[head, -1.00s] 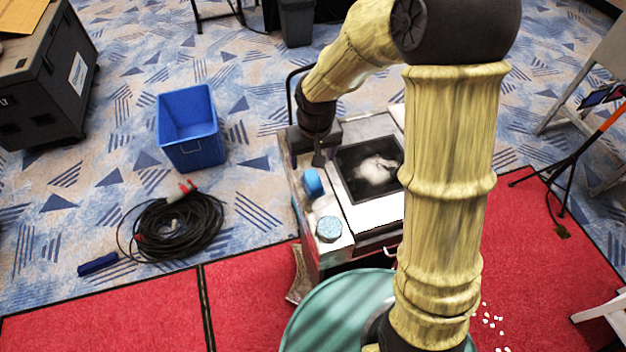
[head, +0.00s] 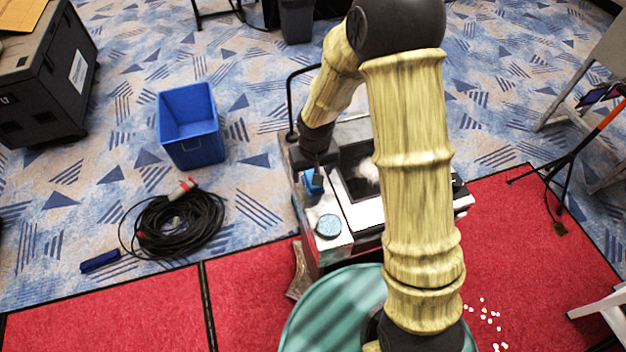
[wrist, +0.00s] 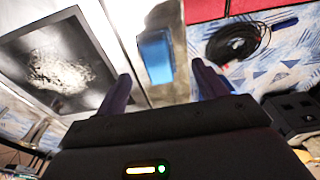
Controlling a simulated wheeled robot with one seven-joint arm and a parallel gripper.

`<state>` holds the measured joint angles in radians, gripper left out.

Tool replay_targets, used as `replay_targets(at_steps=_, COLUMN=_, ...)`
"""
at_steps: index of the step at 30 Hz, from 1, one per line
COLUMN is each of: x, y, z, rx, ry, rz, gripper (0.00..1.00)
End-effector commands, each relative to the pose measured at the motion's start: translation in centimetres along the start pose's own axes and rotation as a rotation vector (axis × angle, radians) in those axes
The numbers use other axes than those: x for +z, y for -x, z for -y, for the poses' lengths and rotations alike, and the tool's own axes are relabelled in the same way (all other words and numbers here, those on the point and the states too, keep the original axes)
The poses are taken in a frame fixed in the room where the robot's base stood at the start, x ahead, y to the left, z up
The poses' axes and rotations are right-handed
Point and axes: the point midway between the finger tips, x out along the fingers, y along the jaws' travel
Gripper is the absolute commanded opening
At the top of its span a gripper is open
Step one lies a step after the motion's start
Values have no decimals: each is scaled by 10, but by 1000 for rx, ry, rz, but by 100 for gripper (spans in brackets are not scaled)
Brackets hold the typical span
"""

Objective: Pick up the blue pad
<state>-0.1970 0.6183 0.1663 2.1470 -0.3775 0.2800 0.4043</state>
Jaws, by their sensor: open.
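The blue pad (head: 313,184) is a small bright blue block on the left part of the cart top, partly covered by my gripper in the head view. In the wrist view the blue pad (wrist: 155,55) lies ahead, lined up with the gap between my fingertips. My gripper (wrist: 161,74) is open and empty, with one dark finger on each side of the gap. No contact with the pad is visible. In the head view my gripper (head: 317,165) is just above the pad, its fingers hard to make out.
The cart (head: 336,246) also holds a round light-blue tin (head: 328,226) close to the pad and a dark panel with a white patch (wrist: 58,70). A blue bin (head: 190,125) and a coiled black cable (head: 180,225) are on the floor to the left.

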Motion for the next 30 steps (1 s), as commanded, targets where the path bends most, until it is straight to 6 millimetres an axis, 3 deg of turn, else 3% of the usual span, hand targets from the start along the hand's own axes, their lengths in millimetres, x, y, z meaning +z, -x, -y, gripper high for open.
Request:
replay_targets(at_steps=12, x=1, y=-39, z=-2, rx=0, ry=1, rz=2, gripper=71)
replay_targets(at_steps=29, x=1, y=-41, z=-3, rx=0, ry=-1, rz=0, gripper=71)
replay_targets(at_steps=30, x=1, y=-41, z=-3, rx=0, ry=-1, rz=0, gripper=63)
